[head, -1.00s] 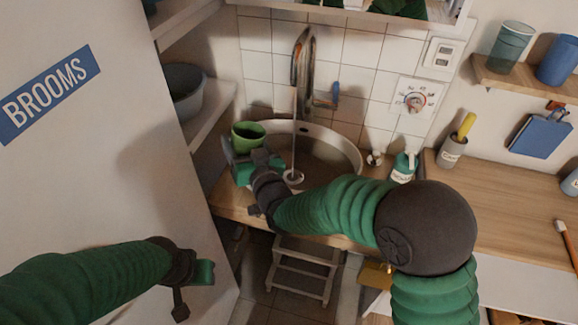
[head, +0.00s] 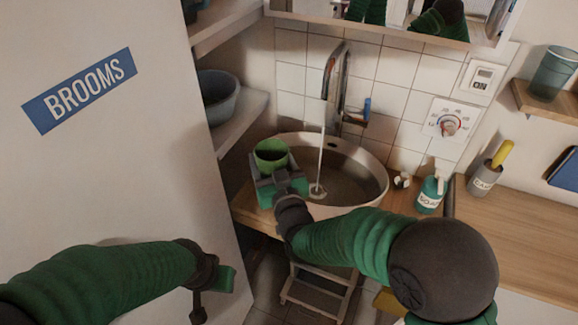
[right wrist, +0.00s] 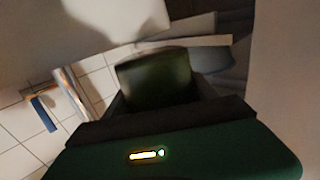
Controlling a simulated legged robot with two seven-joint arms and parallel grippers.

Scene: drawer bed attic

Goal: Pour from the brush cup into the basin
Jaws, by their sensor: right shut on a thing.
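A green cup (head: 271,155) is upright at the left rim of the basin in the head view; what it holds does not show clearly. My right gripper (head: 279,180) is shut on it from the near side. In the right wrist view the cup (right wrist: 155,80) is a dark green shape between the jaws. The round basin (head: 375,182) stands to the right of the cup, with water running into it from the tap (head: 335,80). My left gripper (head: 225,279) is low at left, away from the basin; its jaw opening cannot be told.
A soap bottle (head: 430,193) and a grey labelled cup (head: 484,179) with a yellow handle stand right of the basin. A white BROOMS door (head: 110,170) fills the left. A shelf holds a grey tub (head: 218,97). A step stool (head: 318,290) is below.

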